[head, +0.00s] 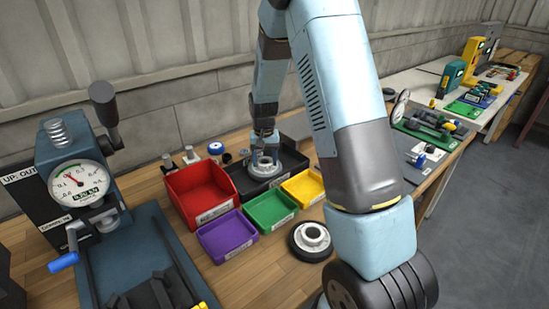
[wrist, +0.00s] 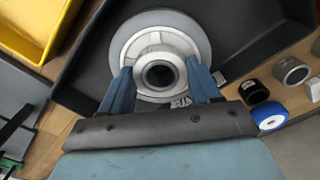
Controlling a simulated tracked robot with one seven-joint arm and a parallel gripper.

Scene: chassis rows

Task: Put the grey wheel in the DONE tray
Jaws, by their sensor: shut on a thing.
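The grey wheel (wrist: 196,36) has a pale metal hub with a dark bore. My gripper (wrist: 160,76) is shut on its hub, one blue finger on each side. The wheel lies flat within the black tray (wrist: 262,22), inside its walls. In the head view the wheel (head: 262,168) and my gripper (head: 264,140) are at the tray (head: 288,177), behind the yellow and green bins. I cannot read the tray's label, nor tell whether the wheel touches its floor.
Red (head: 201,190), purple (head: 227,236), green (head: 270,212) and yellow (head: 303,188) bins stand close by. A black-tyred wheel (head: 311,240) lies in front. A gauge press (head: 80,180) stands left. Small rollers, including a blue one (wrist: 270,117), lie beside the tray.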

